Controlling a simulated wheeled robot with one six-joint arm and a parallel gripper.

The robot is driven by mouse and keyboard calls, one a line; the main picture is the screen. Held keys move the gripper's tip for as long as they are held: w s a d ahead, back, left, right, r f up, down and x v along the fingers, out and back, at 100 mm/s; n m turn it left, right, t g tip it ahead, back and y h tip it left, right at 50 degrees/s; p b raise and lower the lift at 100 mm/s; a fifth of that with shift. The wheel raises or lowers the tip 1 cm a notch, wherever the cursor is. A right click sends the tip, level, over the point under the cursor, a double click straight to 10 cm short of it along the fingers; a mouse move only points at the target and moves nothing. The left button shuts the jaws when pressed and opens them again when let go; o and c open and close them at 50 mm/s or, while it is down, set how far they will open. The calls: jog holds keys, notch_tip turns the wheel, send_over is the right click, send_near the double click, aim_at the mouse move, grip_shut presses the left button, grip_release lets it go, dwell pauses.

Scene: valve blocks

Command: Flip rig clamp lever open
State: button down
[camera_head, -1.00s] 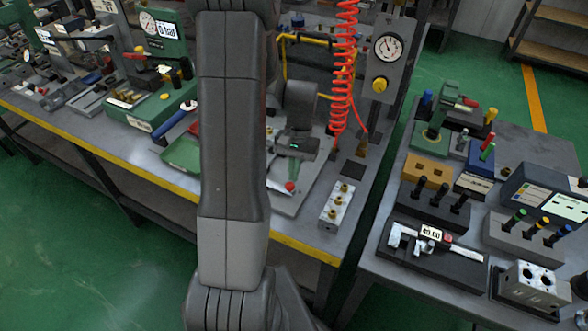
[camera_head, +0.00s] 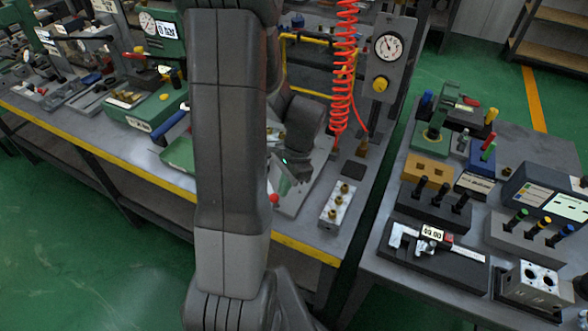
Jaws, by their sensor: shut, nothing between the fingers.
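The rig stands on a grey base plate (camera_head: 312,178) on the bench, partly hidden behind my arm. A red ball knob (camera_head: 274,199), seemingly the end of the clamp lever, shows just right of my upright arm link. The lever's shaft and pivot are hidden by my arm and gripper, so its exact angle cannot be told. My gripper (camera_head: 284,187) is tilted over the plate, shut and empty, with its fingertips close above the knob. Whether they touch the lever cannot be told.
A valve block with brass fittings (camera_head: 341,204) sits right of the plate. A red coiled hose (camera_head: 343,85) hangs behind, near a gauge panel (camera_head: 389,48). A green tray (camera_head: 178,155) lies to the left. A second table with tools stands at the right, across a gap.

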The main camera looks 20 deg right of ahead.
aim_at(273, 196)
jog(key=a+m, duration=0.1)
jog(key=a+m+t, duration=0.1)
jog(key=m, duration=0.1)
jog(key=a+m, duration=0.1)
jog(key=shift+s+a+m, duration=0.2)
jog(key=shift+s+m, duration=0.1)
jog(key=shift+a+p, duration=0.35)
jog(key=shift+a, duration=0.1)
jog(key=v, duration=1.3)
jog(key=shift+s+r, duration=0.2)
jog(key=shift+r, duration=0.2)
jog(key=x, duration=1.1)
jog(key=shift+w, duration=0.2)
jog(key=d+f+n, duration=0.2)
jog(key=n, duration=0.1)
jog(key=shift+w+d+f+g+b, duration=0.25)
jog(key=shift+d+f+g+b, duration=0.05)
jog(key=shift+d+b, duration=0.1)
jog(key=shift+w+d+n+g, duration=0.15)
jog(key=shift+d+n, duration=0.3)
jog(key=shift+n, duration=0.25)
jog(key=shift+w+d+n+g, duration=0.15)
jog(key=shift+d+n, duration=0.25)
jog(key=shift+n, duration=0.3)
